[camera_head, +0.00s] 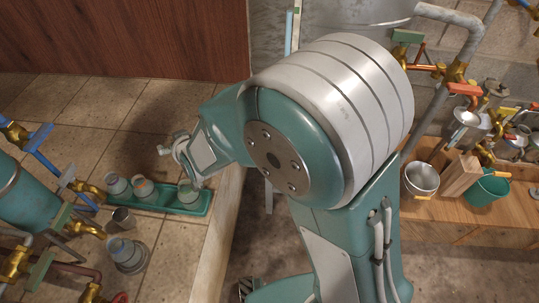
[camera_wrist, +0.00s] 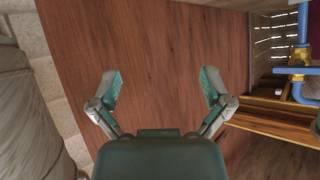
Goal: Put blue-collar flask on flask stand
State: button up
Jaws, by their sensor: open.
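A small grey flask with a bluish collar (camera_head: 122,248) appears upright on a round grey base that looks like the flask stand (camera_head: 131,262), at the lower left in the head view. In the head view, the end of my arm is above and behind the tray, apart from the flasks. No flask shows in the wrist view.
A metal cup (camera_head: 122,219) stands between tray and stand. A teal vessel with brass valves and pipes (camera_head: 25,195) is at the left. A wooden bench (camera_head: 465,220) at the right bears a steel pot (camera_head: 420,180) and a green bucket (camera_head: 487,188).

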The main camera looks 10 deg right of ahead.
jog(key=s+d+r+m+g+h, duration=0.1)
jog(key=s+d+r+h, duration=0.1)
jog(key=d+r, duration=0.7)
jog(key=s+d+r+m+g+h, duration=0.1)
jog(key=s+d+r+h, duration=0.1)
jog(key=s+d, duration=0.8)
jog(key=s+d+r+m+g+h, duration=0.2)
jog(key=s+d, duration=0.7)
jog(key=d, duration=0.3)
jog(key=shift+s+r+m+g, duration=0.3)
jog(key=shift+s, duration=0.05)
